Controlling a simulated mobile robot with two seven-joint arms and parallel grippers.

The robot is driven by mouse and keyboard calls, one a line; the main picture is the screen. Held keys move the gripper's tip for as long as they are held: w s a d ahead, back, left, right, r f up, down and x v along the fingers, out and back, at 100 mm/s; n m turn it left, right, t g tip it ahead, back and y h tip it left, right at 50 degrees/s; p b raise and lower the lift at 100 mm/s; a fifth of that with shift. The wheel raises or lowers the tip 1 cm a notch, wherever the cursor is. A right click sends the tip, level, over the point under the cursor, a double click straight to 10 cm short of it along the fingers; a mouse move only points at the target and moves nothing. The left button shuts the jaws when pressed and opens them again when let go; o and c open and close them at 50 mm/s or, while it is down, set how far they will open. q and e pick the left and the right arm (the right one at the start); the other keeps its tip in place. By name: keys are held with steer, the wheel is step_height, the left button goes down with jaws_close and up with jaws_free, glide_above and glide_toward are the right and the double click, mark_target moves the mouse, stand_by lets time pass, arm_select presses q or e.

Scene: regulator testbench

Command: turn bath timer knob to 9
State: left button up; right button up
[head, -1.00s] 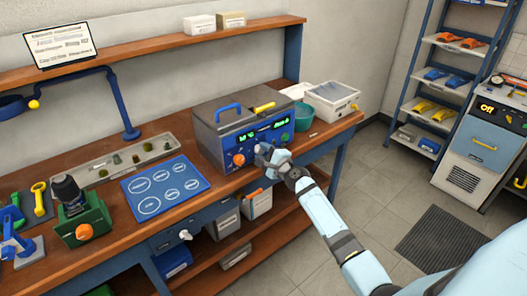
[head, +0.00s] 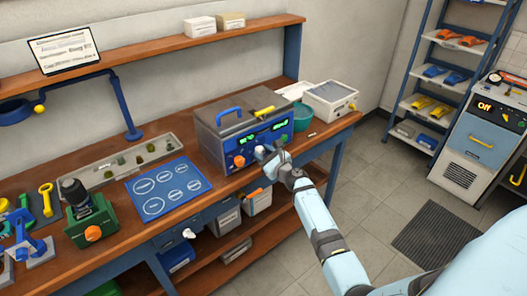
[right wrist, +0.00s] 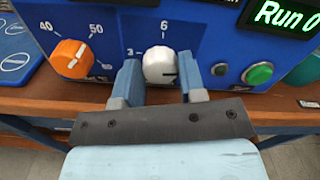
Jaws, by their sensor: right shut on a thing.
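The bath timer knob (right wrist: 160,68) is white and round on the blue front panel of the bath (head: 246,137). Its scale shows 3 at the left and 6 at the top; the right side of the scale is hidden by a finger. A dark mark on the knob lies toward its right side. My right gripper (right wrist: 158,84) has one finger on each side of the knob and is shut on it. In the head view my right gripper (head: 264,153) is at the panel front and mostly covers the knob. My left gripper is not in view.
An orange knob (right wrist: 72,58) with 40 and 50 marks sits left of the timer knob. The display (right wrist: 284,14) reads "Run 0". The bench edge (right wrist: 60,100) runs just below.

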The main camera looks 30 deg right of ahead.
steer(key=shift+m, duration=0.5)
steer(key=o, duration=0.9)
steer(key=s, duration=0.9)
steer(key=s+d, duration=0.1)
steer(key=s, duration=0.4)
